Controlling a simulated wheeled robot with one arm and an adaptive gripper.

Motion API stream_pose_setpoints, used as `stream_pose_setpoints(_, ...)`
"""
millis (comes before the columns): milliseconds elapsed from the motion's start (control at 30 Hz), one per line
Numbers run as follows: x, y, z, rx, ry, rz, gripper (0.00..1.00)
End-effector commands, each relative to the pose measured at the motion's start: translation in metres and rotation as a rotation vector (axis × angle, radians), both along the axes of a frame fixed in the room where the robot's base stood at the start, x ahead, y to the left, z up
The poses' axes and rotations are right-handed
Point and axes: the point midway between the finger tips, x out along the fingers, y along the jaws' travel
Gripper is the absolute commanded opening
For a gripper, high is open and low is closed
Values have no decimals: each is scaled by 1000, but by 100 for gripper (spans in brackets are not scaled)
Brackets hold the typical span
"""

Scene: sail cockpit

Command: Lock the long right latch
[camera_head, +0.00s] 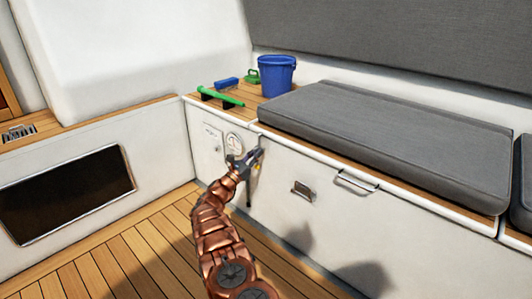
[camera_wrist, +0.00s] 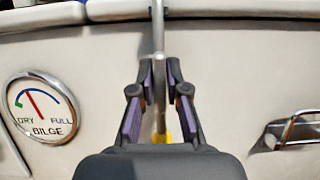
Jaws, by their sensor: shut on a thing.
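My gripper (camera_wrist: 159,78) is shut on a long, thin metal bar (camera_wrist: 158,30), which I take to be the long latch. The bar stands upright against the white locker front, its top near the seat edge. A yellow piece (camera_wrist: 162,137) shows at its lower end, between my fingers. In the head view my gripper (camera_head: 247,158) is at the locker front, just right of the round gauge, and covers most of the bar. I cannot tell from these frames whether the latch is locked.
A bilge gauge (camera_wrist: 42,108) is left of my gripper. A small recessed metal latch (camera_head: 302,190) and a bar handle (camera_head: 357,182) are to the right. A grey cushion (camera_head: 390,140), blue bucket (camera_head: 277,76) and green-handled tool (camera_head: 220,97) lie above. The plank floor (camera_head: 130,255) is clear.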

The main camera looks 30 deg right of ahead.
Motion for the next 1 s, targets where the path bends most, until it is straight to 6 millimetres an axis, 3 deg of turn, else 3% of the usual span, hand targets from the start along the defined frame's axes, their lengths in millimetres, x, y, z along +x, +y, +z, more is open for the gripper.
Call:
stream_pose_setpoints(467, 2, 9, 0, 6, -16, 9, 0)
stream_pose_setpoints(500, 2, 9, 0, 6, -16, 9, 15)
stream_pose_setpoints(700, 2, 8, 0, 6, -15, 9, 36)
stream_pose_setpoints(1000, 2, 8, 0, 5, -14, 8, 38)
